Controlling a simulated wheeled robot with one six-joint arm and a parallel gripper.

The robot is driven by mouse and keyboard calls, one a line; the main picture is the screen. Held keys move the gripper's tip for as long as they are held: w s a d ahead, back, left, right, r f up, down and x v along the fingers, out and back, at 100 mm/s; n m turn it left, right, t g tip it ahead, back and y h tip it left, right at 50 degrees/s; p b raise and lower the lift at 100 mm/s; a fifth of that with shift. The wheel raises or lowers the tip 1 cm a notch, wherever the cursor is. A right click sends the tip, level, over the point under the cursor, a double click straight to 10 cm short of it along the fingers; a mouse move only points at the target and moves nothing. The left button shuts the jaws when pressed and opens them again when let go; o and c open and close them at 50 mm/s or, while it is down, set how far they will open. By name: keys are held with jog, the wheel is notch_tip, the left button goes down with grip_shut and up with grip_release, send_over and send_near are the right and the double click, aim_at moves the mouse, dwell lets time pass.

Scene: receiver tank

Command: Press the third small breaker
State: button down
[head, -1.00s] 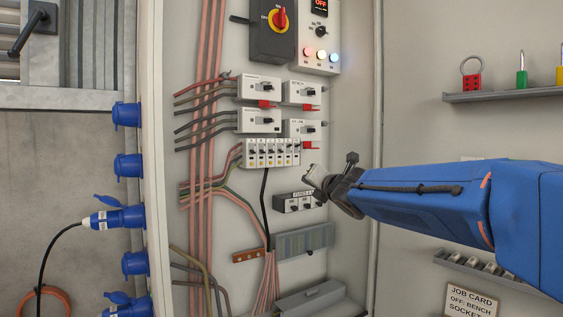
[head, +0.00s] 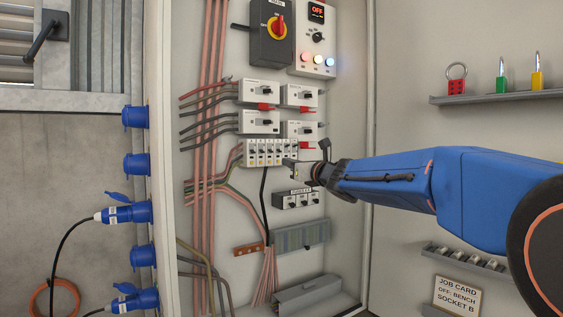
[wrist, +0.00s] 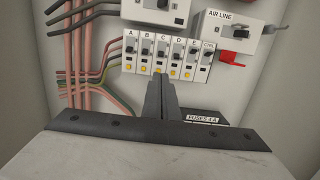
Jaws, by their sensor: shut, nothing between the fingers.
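A row of small breakers (head: 270,153) with black toggles sits in the open panel. In the wrist view they are lettered, and the third small breaker (wrist: 161,52), marked C, has a black toggle and a yellow dot below. My gripper (head: 288,164) is shut and empty, in front of the lower right part of the row in the head view. In the wrist view my gripper (wrist: 160,78) points up at the row, its tips just below breaker C. The gap between tips and breakers is hard to judge, but no touch is visible.
A fuse block (head: 297,200) lies below the row, and larger breakers with red tabs (wrist: 233,57) above it. Cables (head: 207,120) run down the left. A rotary switch (head: 277,27) is above. A shelf (head: 500,97) with padlocks is on the right wall.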

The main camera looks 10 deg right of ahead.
aim_at(269, 156)
jog(key=x, duration=0.9)
jog(key=shift+w, duration=0.3)
jog(key=shift+a+r, duration=0.1)
jog(key=shift+a, duration=0.05)
